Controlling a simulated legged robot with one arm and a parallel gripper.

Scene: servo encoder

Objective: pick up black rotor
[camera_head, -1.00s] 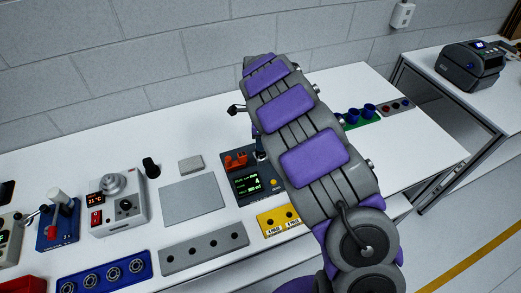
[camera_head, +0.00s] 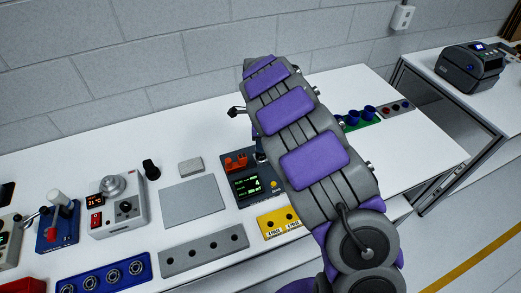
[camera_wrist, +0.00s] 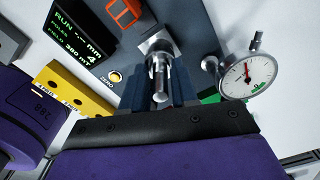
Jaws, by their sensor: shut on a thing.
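In the wrist view, my gripper (camera_wrist: 159,90) is shut around a silver metal shaft (camera_wrist: 160,75) with a rounded end toward the camera. A silver block (camera_wrist: 155,43) sits just beyond it on the dark test unit (camera_wrist: 190,25). No black rotor body can be made out between the fingers; whatever lies below the shaft is hidden. In the head view, my arm covers the gripper and the right part of the test unit (camera_head: 244,200). A small upright black part (camera_head: 151,169), which may be a rotor, stands on the table left of the unit.
A dial gauge (camera_wrist: 247,74) stands close right of my gripper. An orange bracket (camera_wrist: 123,11) is to the left on the unit. A yellow holder (camera_head: 278,222), grey plate (camera_head: 194,195), grey rack (camera_head: 203,250) and green tray (camera_head: 363,120) lie around on the white table.

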